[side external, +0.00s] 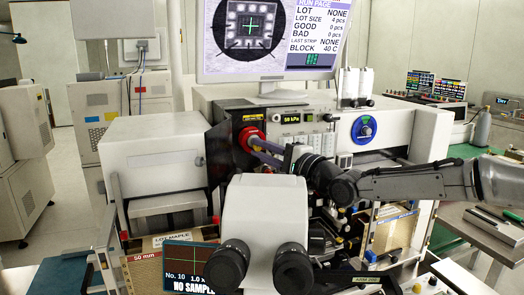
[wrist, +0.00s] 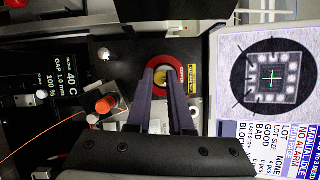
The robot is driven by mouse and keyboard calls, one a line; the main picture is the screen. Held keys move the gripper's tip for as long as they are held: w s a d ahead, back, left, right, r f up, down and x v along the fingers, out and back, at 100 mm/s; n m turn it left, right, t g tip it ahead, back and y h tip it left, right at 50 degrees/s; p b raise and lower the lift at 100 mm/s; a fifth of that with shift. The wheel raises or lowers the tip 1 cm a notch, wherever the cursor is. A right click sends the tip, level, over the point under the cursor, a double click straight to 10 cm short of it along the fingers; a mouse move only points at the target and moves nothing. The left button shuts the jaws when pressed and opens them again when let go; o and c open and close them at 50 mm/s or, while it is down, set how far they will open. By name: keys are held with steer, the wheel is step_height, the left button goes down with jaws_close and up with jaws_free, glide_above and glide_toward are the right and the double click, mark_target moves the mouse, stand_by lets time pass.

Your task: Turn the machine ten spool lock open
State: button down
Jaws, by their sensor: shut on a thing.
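The spool lock is a red round piece (side external: 249,135) on the dark front of the machine, left of the small 50 kPa display in the side view. In the wrist view it is a red ring (wrist: 164,62) with a yellowish centre, beside a yellow label. My gripper (side external: 259,143) reaches it from the right with its long purple-grey fingers. In the wrist view the gripper (wrist: 166,74) has one fingertip on each side of the centre, closed on the lock. The fingers hide part of the ring, and I cannot read the lock's turn position.
A white microscope head (side external: 265,215) with black eyepieces stands in front, below my arm. A monitor (side external: 265,40) hangs above. A blue dial (side external: 364,129) is at the right. In the wrist view, an orange-capped knob (wrist: 106,104) sits left of the fingers.

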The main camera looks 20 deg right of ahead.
steer(key=shift+n, duration=0.6)
steer(key=shift+n+g, duration=0.3)
steer(key=c, duration=0.8)
jaws_free()
steer(key=shift+s, duration=0.1)
step_height(320, 180, up, 7)
steer(key=s+d, duration=0.1)
steer(key=s, duration=0.1)
steer(key=shift+s, duration=0.3)
steer(key=shift+d, duration=0.1)
